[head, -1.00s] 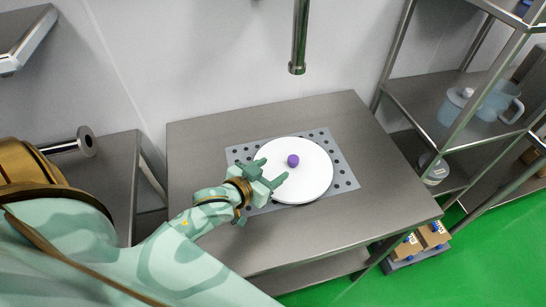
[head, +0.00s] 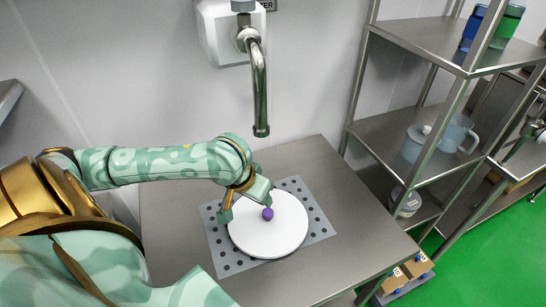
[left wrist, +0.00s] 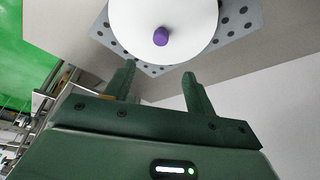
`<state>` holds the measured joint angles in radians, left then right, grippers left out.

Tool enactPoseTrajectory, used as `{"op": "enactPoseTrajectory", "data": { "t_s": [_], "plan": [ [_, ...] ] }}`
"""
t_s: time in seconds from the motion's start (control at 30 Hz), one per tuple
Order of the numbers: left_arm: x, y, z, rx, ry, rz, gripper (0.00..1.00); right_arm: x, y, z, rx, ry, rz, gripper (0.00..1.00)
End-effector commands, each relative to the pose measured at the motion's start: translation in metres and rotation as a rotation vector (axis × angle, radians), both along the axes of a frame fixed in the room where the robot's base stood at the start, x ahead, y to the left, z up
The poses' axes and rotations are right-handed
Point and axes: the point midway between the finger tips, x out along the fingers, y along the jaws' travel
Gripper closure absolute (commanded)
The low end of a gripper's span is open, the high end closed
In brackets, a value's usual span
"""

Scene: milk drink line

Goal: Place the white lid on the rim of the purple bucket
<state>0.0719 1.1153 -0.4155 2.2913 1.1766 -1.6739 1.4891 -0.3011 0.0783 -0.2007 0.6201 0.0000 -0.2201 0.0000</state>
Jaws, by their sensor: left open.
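The white lid (head: 262,236) is a round disc with a purple knob (head: 268,214) at its middle. It lies on a grey perforated mat (head: 222,262) on the steel table. The lid also shows at the top of the left wrist view (left wrist: 190,18), with its knob (left wrist: 161,36) beyond the fingertips. My left gripper (head: 246,203) is open over the lid's far-left edge, close to the knob, with nothing between its fingers (left wrist: 158,75). I see no purple bucket. My right gripper is not in view.
The steel table (head: 345,225) is clear around the mat. A tap (head: 260,95) hangs from the wall behind it. At the right, a metal shelf (head: 375,135) holds a pale blue jug (head: 455,135) and other containers. Cardboard boxes (head: 405,275) sit low at the right.

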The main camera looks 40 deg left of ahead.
Motion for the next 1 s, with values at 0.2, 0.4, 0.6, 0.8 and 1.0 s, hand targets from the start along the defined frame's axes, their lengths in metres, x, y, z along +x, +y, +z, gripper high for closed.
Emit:
{"op": "enactPoseTrajectory", "data": {
  "t_s": [0.2, 0.4, 0.6, 0.8, 1.0],
  "plan": [
    [0.018, 0.002, -0.054, -0.005, 0.003, 0.005, 0.45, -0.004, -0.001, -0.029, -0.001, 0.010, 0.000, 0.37],
    [0.035, 0.005, -0.090, -0.003, 0.001, 0.003, 0.45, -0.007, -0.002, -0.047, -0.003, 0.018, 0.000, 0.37],
    [0.040, 0.006, -0.101, -0.003, 0.000, 0.001, 0.45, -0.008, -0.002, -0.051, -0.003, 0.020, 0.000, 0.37],
    [0.047, 0.007, -0.129, -0.003, 0.001, 0.002, 0.45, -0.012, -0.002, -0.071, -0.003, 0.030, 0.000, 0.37],
    [0.056, 0.008, -0.149, -0.002, -0.001, -0.001, 0.45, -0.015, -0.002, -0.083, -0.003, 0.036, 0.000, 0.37]
  ]
}}
